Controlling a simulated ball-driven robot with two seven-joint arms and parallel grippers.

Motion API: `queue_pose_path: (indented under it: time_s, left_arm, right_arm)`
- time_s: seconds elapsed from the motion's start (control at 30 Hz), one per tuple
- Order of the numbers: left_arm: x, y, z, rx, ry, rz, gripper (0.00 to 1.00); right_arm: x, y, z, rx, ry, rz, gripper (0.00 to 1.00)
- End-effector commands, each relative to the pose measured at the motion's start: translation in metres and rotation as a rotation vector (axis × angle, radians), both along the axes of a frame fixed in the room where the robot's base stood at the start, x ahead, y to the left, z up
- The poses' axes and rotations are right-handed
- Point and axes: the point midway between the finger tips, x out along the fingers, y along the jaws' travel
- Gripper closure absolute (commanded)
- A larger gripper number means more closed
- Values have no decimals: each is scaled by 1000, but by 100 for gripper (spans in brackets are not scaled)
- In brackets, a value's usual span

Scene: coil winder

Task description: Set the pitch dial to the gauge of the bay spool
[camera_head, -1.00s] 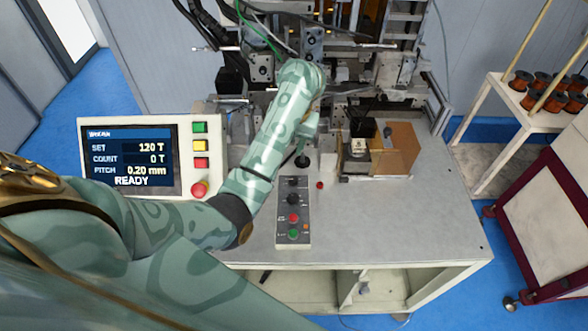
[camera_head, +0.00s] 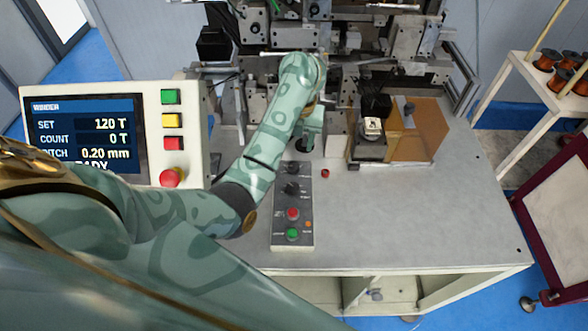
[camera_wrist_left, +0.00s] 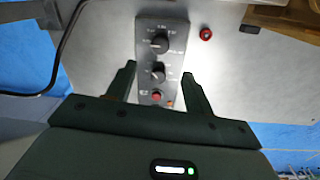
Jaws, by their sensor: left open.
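The dark control panel (camera_head: 293,215) lies on the table with two black knobs, the upper knob (camera_head: 292,168) and the lower knob (camera_head: 292,189). Their lettering is too small to read, so I cannot tell which is the pitch dial. In the left wrist view the upper knob (camera_wrist_left: 159,43) and lower knob (camera_wrist_left: 157,72) show between or just beyond the fingers. My left gripper (camera_wrist_left: 158,76) is open and empty, pointing at the panel; in the head view it (camera_head: 310,143) hangs near the panel's far end. The display (camera_head: 88,140) reads pitch 0.20 mm. I cannot identify the bay spool. My right gripper is out of view.
A red button (camera_head: 293,213) and a green button (camera_head: 292,233) sit lower on the panel. A small red part (camera_head: 325,173) lies beside it. An amber guard (camera_head: 418,130) stands right. Copper spools (camera_head: 547,60) stand on a side rack. The table's right front is clear.

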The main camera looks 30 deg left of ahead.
Motion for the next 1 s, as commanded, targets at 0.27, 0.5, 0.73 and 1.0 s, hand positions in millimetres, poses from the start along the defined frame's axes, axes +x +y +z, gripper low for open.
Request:
queue_pose_path:
  time_s: [0.27, 0.5, 0.73, 1.0]
  left_arm:
    - [-2, 4, -72, 0, 3, -1, 48]
    - [-2, 5, -97, 0, 1, 0, 48]
    - [-2, 5, -100, 0, -1, 1, 48]
    - [-2, 5, -99, 0, 0, 1, 93]
  right_arm:
    - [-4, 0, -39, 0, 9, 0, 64]
    - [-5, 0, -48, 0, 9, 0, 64]
    - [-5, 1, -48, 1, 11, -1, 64]
    - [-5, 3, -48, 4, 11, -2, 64]
